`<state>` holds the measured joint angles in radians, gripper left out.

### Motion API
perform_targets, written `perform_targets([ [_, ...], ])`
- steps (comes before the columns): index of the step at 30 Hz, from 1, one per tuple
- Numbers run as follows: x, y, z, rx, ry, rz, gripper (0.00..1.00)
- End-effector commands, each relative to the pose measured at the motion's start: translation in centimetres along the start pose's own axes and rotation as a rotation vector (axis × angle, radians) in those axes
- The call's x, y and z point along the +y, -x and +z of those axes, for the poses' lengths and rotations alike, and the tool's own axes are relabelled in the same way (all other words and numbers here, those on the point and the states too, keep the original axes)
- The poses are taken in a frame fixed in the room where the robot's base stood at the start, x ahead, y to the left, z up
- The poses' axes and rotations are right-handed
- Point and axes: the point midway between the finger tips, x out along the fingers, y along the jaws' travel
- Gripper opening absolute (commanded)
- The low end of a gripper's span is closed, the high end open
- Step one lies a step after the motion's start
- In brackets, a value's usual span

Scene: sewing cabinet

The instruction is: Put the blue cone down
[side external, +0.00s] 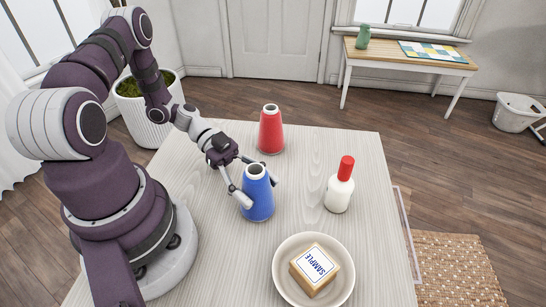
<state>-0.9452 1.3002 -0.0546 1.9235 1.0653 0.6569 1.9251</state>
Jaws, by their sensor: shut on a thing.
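The blue cone (258,200) is upright, with a pale open top. It is at the middle of the pale wooden table (300,150) in the side external view. My gripper (260,195) is shut on the blue cone, with one finger on its left side and the other at its right side. Whether the cone's base touches the table or sits slightly above it, I cannot tell. The far finger is partly hidden by the cone.
A red cone (271,130) stands behind the blue cone. A white bottle with a red cap (340,186) stands to the right. A white bowl (343,283) in front holds a block marked SAMPLE (314,268). The table is clear between the red cone and the bottle.

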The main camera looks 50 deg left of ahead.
Motion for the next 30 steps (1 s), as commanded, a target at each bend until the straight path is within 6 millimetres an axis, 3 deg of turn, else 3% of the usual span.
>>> perform_targets([
  [10, 0.0, 0.4, -1.1, -0.001, -0.001, 0.000, 0.16],
  [18, -0.1, 2.1, -6.6, -0.003, -0.005, -0.002, 0.16],
  [23, -0.1, 2.7, -8.9, -0.001, -0.002, -0.004, 0.16],
  [26, -1.1, 2.3, -9.1, 0.002, 0.016, -0.048, 0.16],
  [30, -5.3, 0.3, -7.6, 0.008, 0.080, -0.240, 0.15],
])
